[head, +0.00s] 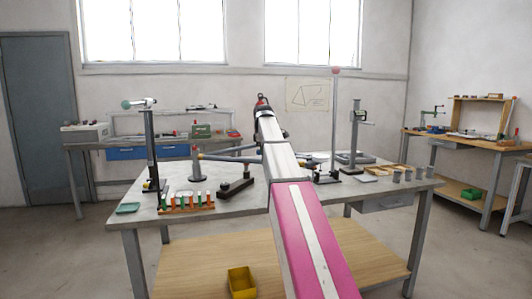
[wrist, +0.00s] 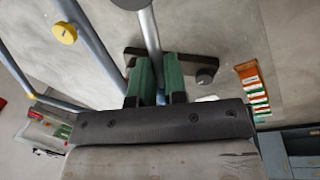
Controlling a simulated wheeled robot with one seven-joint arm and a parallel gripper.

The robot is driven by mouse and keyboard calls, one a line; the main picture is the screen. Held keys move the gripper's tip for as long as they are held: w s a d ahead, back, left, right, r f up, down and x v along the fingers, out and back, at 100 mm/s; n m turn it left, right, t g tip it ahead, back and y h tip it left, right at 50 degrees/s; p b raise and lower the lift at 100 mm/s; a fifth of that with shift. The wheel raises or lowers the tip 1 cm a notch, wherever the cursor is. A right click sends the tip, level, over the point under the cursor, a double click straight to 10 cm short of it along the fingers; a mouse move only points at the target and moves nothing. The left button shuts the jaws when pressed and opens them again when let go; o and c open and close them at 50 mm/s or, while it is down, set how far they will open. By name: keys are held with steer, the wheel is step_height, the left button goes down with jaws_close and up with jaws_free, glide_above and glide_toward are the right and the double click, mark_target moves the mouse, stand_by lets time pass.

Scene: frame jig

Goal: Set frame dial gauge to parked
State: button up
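I cannot single out the dial gauge for certain. In the wrist view, a round yellow knob (wrist: 65,33) sits by a tube. My gripper (wrist: 160,58) has two green fingers with a narrow gap. A grey rod (wrist: 150,32) passes at or behind this gap; whether it is gripped is unclear.
A black block with knobs (head: 236,187) lies beside my arm, also seen beyond the fingers in the wrist view (wrist: 205,75). A rack of coloured pieces (head: 187,206) is at the bench's front left. A thin pink-topped post (head: 335,72) stands right of my arm. A yellow bin (head: 242,284) is below.

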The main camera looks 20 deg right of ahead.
steer(key=o, duration=0.4)
steer(key=shift+w+a, duration=0.4)
steer(key=shift+a, duration=0.15)
steer(key=shift+s+d+r, duration=0.1)
steer(key=shift+d+r, duration=0.05)
steer(key=shift+r, duration=0.35)
steer(key=r, duration=0.3)
steer(key=s+r, duration=0.1)
steer(key=r, duration=0.2)
steer(key=a+r, duration=0.1)
steer(key=r, duration=0.2)
steer(key=shift+s+r, duration=0.25)
steer(key=shift+r, duration=0.1)
